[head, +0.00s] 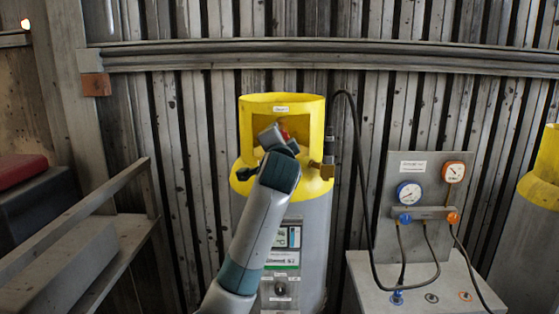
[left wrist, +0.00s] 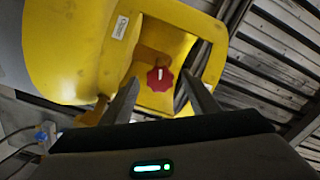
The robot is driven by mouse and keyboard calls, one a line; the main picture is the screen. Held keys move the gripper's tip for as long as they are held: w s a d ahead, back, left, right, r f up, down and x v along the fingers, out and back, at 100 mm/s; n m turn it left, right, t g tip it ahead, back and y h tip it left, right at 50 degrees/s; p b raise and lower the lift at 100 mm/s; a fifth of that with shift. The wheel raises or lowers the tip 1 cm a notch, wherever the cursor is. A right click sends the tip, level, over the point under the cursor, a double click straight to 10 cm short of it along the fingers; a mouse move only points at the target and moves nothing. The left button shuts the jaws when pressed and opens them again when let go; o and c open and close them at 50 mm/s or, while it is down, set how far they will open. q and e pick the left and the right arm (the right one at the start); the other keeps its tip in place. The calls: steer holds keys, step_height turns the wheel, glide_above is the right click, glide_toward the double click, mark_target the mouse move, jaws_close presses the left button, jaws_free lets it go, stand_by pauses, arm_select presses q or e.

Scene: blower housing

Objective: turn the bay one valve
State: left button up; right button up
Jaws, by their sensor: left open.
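The valve is a red knob with a white mark (left wrist: 160,79), inside the yellow collar (left wrist: 112,62) of a gas cylinder. In the head view, a sliver of the red valve (head: 286,134) shows in the opening of the yellow collar (head: 282,104), with a "Bay" label on top that is too small to read fully. My left gripper (head: 272,134) is at the collar opening, mostly hidden by its own wrist. In the left wrist view, the open left gripper (left wrist: 162,88) has its fingers on either side of the valve, apart from it. My right gripper is not in view.
A brass fitting (head: 322,168) with a black hose stands at the collar's right. A panel with a blue gauge (head: 409,192) and an orange gauge (head: 454,172) is further right. Another yellow-topped cylinder (head: 540,192) is at the right edge. A metal rail (head: 105,205) is at left.

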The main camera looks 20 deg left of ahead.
arm_select(q)
steer(key=b+v, duration=0.4)
steer(key=v, duration=1)
steer(key=shift+s, duration=0.2)
